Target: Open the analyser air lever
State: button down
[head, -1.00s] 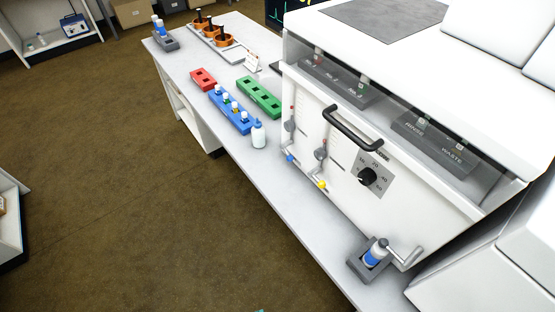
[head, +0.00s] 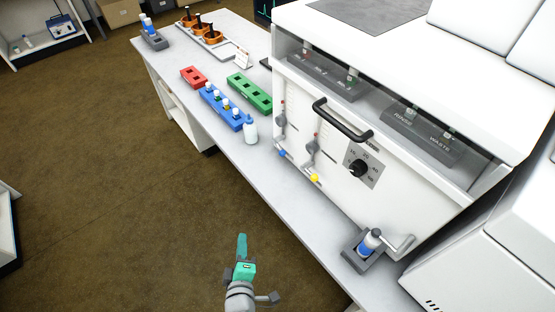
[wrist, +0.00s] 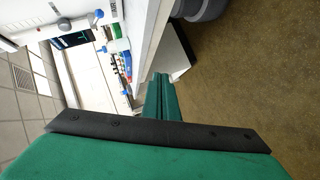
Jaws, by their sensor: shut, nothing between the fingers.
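The white analyser (head: 330,150) stands on the right of the bench in the head view. Its front carries two small levers, one with a blue tip (head: 282,153) and one with a yellow tip (head: 314,178). My gripper (head: 242,238) is over the floor, in front of the bench and well apart from both levers. Its green fingers are shut and empty, and also show in the wrist view (wrist: 161,80). The wrist view has the bench and machine tilted sideways at upper left.
A black handle (head: 342,120) and a dial (head: 358,168) are on the analyser front. A grey holder with a bottle (head: 368,244) stands at the bench's near end. A white bottle (head: 250,130) and a blue rack (head: 222,108) stand farther along. The floor left is clear.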

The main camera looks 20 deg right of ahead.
aim_at(281, 155)
jog(key=w+d+r+n+g+h, duration=0.2)
jog(key=w+d+r+n+h, duration=0.2)
jog(key=w+d+r, duration=0.6)
jog(key=shift+w+r+n+h, duration=0.25)
jog(key=shift+w+n+h, duration=0.15)
jog(key=shift+w+h, duration=0.75)
jog(key=x, duration=1.4)
jog(key=shift+s+f, duration=0.15)
jog(key=shift+f, duration=0.2)
